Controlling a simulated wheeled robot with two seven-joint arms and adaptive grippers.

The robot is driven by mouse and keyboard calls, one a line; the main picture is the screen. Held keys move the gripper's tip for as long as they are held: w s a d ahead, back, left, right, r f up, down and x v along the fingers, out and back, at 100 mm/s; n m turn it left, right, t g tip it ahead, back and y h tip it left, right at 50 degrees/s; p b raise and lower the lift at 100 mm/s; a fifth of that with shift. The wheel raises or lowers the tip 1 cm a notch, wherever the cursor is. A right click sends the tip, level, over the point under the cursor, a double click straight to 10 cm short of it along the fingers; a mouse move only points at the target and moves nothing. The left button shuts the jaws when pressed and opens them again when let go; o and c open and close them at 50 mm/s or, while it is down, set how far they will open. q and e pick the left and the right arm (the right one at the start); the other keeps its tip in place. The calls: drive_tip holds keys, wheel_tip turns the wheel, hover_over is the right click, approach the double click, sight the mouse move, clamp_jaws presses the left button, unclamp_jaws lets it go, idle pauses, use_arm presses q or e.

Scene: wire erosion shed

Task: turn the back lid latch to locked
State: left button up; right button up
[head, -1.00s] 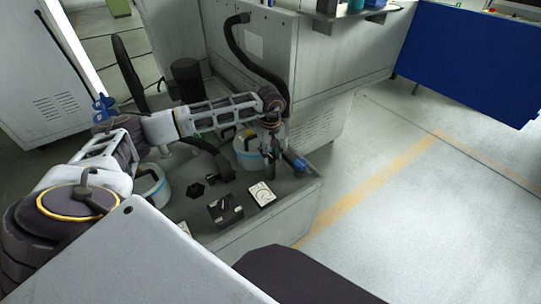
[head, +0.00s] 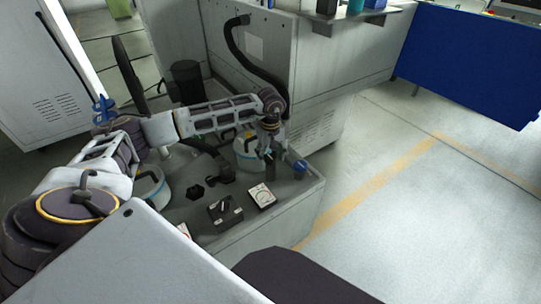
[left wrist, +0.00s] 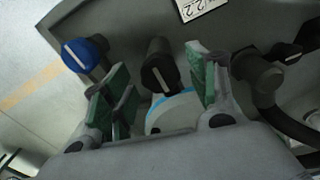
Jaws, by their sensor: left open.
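My left gripper (head: 270,152) is over the back right of the grey bench top in the head view. In the left wrist view its two green-padded fingers (left wrist: 158,82) are spread apart and hold nothing. A black knob with a white line (left wrist: 157,68) shows between and beyond the fingertips, with no visible contact. I take it for the back lid latch, but no label tells. A white canister with a blue band (left wrist: 172,112) is behind the fingers. It also stands beside the gripper in the head view (head: 246,148). My right gripper is out of sight.
A blue knob with a white line (left wrist: 80,54) is left of the fingers; it also shows in the head view (head: 300,167). A black hose (left wrist: 290,122) lies at right.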

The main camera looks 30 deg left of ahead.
sight(270, 157)
use_arm(q)
wheel_tip(270, 157, up, 12)
idle(0.9)
idle(0.6)
